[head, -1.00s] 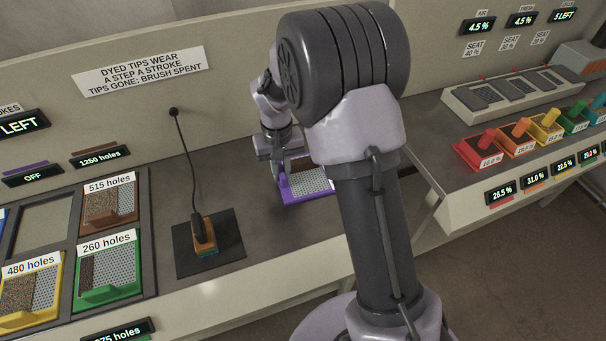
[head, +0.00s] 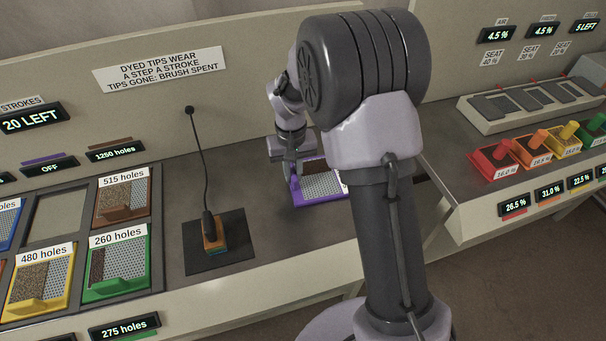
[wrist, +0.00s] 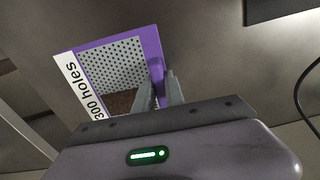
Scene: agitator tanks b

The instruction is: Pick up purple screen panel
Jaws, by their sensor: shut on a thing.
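The purple screen panel (head: 322,198) is at the right of the left bench, partly hidden behind my arm. It has a purple frame, a grey perforated sheet and a brown patch. In the wrist view the panel (wrist: 97,46) shows a white label ending in "300 holes" and an upright purple handle. My gripper (wrist: 161,88) is shut on that handle. In the head view my gripper (head: 294,180) is at the panel's left edge. I cannot tell whether the panel touches the bench or is just above it.
A rack at left holds brown (head: 123,200), green (head: 118,268) and yellow (head: 40,285) panels and has an empty slot (head: 57,216). Coloured levers (head: 497,158) are on the right bench.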

